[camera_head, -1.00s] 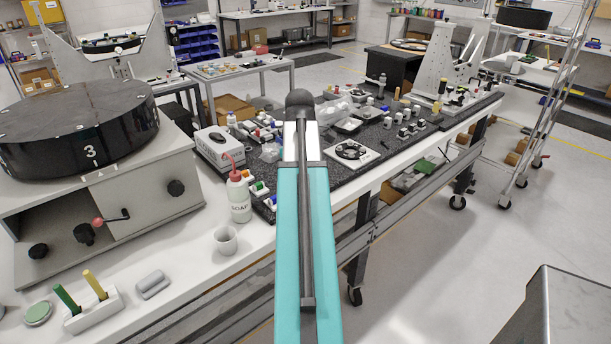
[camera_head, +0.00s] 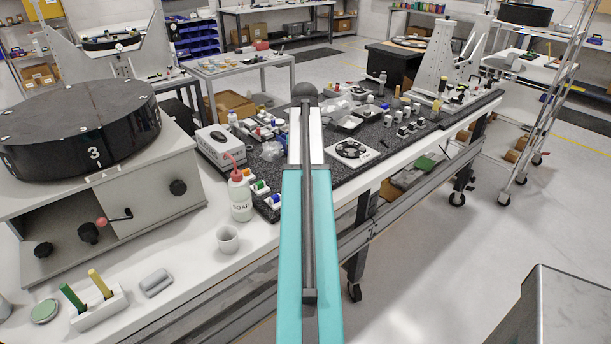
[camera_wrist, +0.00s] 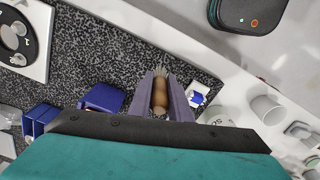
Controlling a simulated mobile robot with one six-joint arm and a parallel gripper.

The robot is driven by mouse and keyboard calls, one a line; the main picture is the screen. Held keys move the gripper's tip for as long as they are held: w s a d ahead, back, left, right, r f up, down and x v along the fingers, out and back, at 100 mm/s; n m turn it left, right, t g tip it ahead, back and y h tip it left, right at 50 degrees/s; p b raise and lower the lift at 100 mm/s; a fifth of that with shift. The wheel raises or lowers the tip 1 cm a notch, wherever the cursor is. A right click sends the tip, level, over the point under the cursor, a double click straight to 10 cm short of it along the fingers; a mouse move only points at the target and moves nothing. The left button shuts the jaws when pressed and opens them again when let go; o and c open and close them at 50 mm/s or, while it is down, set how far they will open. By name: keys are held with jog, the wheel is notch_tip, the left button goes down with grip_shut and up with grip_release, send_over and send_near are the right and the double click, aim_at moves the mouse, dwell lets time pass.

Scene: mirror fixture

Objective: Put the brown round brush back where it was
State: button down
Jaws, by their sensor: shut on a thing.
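In the wrist view, the brown round brush (camera_wrist: 160,95) sits between the two grey fingers of my gripper (camera_wrist: 160,84). The fingers are shut on it. Pale bristles show at its far end, towards the top of the picture. Behind it in the view is the speckled dark slab (camera_wrist: 125,40), with the slab's edge and white bench top close by. I cannot tell how high the brush is above them. In the head view my arm hides the gripper and brush. No marked place for the brush can be made out.
A soap bottle (camera_head: 241,196) and white cup (camera_head: 228,240) stand on the white bench beside the slab. Blue bins (camera_wrist: 103,98) lie near the gripper. A white plate with a black disc (camera_head: 352,150) lies on the slab, with many small parts beyond.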

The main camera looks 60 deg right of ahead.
jog(key=shift+d, duration=0.1)
jog(key=shift+w+d, duration=0.25)
jog(key=shift+d, duration=0.2)
jog(key=shift+f+p, duration=0.9)
jog(key=shift+f, duration=0.95)
jog(key=shift+f, duration=0.1)
jog(key=c, duration=1.6)
grip_release()
jog(key=shift+c, duration=0.2)
notch_tip(320, 180, up, 12)
jog(key=b, duration=0.2)
